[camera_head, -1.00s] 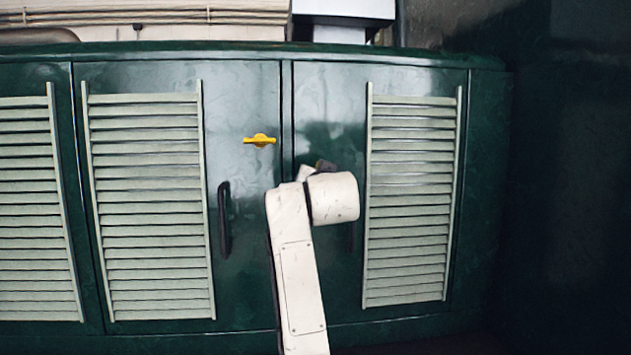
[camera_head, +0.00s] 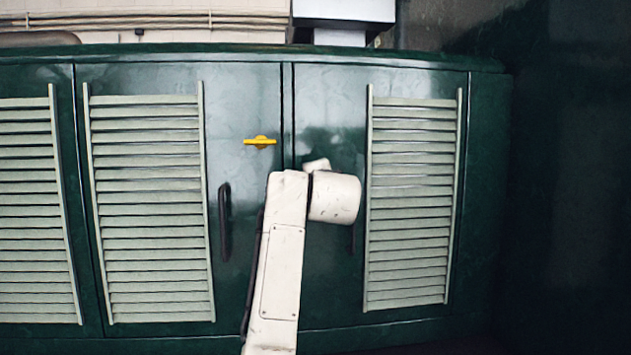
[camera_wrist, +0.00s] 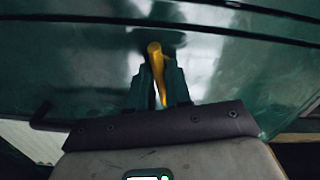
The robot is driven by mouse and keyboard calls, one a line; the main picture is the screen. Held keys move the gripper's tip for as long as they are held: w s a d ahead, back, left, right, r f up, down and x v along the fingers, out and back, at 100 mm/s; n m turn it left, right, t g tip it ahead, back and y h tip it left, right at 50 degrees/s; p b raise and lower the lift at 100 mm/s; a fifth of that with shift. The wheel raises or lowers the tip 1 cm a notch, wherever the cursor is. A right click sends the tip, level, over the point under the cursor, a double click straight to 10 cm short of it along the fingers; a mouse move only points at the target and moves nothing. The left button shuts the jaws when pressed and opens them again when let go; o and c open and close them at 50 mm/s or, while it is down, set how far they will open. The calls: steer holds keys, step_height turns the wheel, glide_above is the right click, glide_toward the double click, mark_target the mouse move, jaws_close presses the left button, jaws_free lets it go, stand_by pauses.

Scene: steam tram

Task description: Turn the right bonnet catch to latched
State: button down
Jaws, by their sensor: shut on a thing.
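The right bonnet catch (camera_wrist: 155,52) is a yellow bar on the dark green door, seen in the wrist view between my fingers. It lies nearly upright in that picture, slightly tilted. My gripper (camera_wrist: 159,82) is shut on it, with a dark finger on either side. In the head view my pale arm hides the right catch and my gripper. Another yellow catch (camera_head: 260,141) lies level on the left door, clear of my arm.
Dark handles stand on the left door (camera_head: 224,221) and right door, the latter partly behind my arm. Pale louvre panels (camera_head: 413,200) flank them. A narrow seam (camera_head: 287,115) parts the doors. A wall and a pale box (camera_head: 343,11) stand behind the bonnet.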

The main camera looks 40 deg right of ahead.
steer(key=shift+m, duration=1.5)
steer(key=c, duration=1.1)
jaws_free()
steer(key=shift+c, duration=0.2)
steer(key=b+v, duration=0.2)
steer(key=v, duration=0.8)
steer(key=shift+s+a, duration=0.25)
steer(key=shift+s, duration=0.1)
